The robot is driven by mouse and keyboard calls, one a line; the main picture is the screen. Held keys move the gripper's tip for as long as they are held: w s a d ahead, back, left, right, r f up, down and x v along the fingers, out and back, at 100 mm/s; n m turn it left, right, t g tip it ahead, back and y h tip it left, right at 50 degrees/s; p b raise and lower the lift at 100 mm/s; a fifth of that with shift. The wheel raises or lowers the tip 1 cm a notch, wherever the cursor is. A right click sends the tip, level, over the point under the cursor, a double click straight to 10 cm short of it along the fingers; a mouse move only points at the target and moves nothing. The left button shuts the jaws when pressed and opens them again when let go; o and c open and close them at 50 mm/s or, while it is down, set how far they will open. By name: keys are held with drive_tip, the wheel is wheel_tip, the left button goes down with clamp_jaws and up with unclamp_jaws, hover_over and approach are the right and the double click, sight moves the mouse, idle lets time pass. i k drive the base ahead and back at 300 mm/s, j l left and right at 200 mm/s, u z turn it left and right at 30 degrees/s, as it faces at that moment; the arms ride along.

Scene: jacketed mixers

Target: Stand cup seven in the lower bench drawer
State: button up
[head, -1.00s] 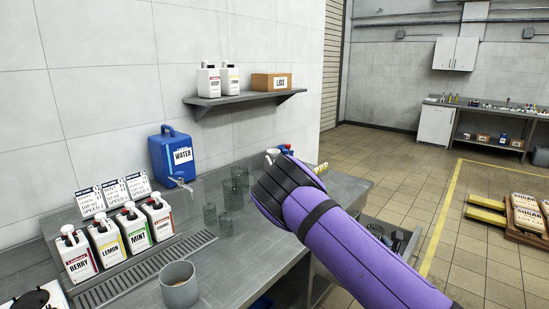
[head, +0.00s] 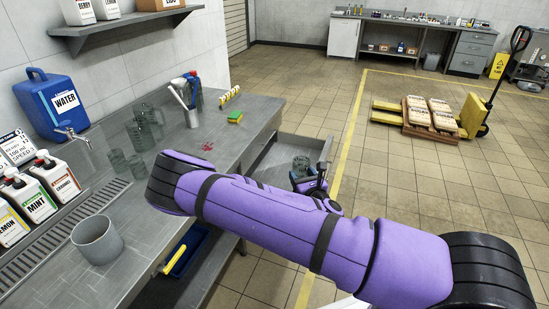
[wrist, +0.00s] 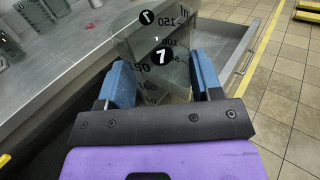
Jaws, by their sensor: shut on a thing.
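Cup seven (wrist: 152,55) is a clear measuring cup with a black 7 badge and a printed scale. My gripper (wrist: 158,85) is shut on it, with a blue pad on each side. In the head view the cup (head: 301,164) shows small at my gripper (head: 312,184), by the open bench drawer (head: 272,162). The grey drawer (wrist: 232,35) also shows behind the cup in the wrist view. The cup looks close to upright, over or inside the drawer. I cannot tell whether its base touches the drawer floor.
A blue bin (head: 187,250) sits below. Open tiled floor lies right, with a loaded pallet (head: 430,125) beyond the yellow line.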

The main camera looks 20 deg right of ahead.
sight(283, 184)
drive_tip(key=i+l+z, duration=0.3)
drive_tip(key=l+z, duration=0.15)
drive_tip(key=i+l+z, duration=0.6)
drive_tip(key=z, duration=0.25)
drive_tip(key=i+l+z, duration=0.1)
drive_tip(key=i+z, duration=0.35)
drive_tip(key=i, duration=1.25)
drive_tip(key=i+u, duration=0.35)
drive_tip(key=i, duration=0.15)
drive_tip(key=i+l+u, duration=0.1)
drive_tip(key=i+u, duration=0.2)
drive_tip(key=i, duration=0.2)
drive_tip(key=i+l+u, duration=0.35)
drive_tip(key=i, duration=0.15)
drive_tip(key=i+u, duration=0.2)
drive_tip(key=u, duration=0.25)
drive_tip(key=i+u, duration=0.2)
drive_tip(key=u, duration=0.2)
drive_tip(key=i+l+u, duration=0.15)
drive_tip(key=u, duration=0.3)
drive_tip(key=i+l+u, duration=0.15)
drive_tip(key=u, duration=0.25)
drive_tip(key=i+l+u, duration=0.2)
drive_tip(key=u, duration=0.25)
drive_tip(key=i+l+u, duration=0.25)
drive_tip(key=u, duration=0.2)
drive_tip(key=i+l+u, duration=0.15)
drive_tip(key=l+u, duration=0.35)
